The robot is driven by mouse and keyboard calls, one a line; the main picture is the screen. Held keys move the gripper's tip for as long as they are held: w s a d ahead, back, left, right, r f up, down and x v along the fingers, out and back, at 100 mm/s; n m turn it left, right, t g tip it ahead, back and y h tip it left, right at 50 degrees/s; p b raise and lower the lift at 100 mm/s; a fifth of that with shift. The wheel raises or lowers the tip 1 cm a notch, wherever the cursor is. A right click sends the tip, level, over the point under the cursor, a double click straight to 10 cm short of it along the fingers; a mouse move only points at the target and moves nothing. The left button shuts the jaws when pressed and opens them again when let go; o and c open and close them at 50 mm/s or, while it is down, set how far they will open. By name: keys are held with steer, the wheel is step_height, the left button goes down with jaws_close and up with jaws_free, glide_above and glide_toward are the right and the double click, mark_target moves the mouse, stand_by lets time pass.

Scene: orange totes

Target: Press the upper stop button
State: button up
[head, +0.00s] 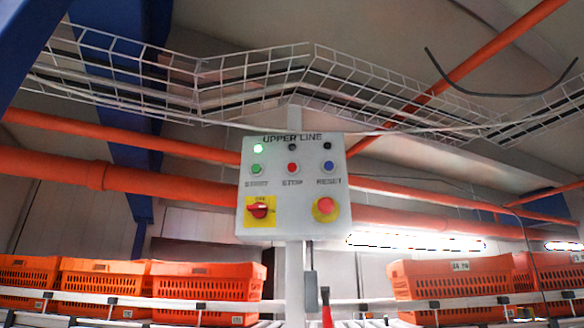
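A pale grey control box (293,187) labelled "UPPER LINE" stands on a post in the middle of the head view. Its red STOP button (292,168) is in the centre of the button row. The green START button (257,169) is to its left and the blue RESET button (328,166) to its right. A lamp (258,148) above START glows green; the two lamps above STOP and RESET are dark. Below are a red rotary switch (259,209) on a yellow plate and a red mushroom button (326,208) with a yellow collar. I cannot make out my gripper.
Orange totes (207,280) stand on a roller conveyor behind at left, with more totes (452,277) at right. A small grey block (311,291) and a red tapered piece (327,316), both unclear, rise below the box. A wire cable tray (255,75) runs overhead.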

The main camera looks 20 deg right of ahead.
jaws_close()
stand_by(1.4)
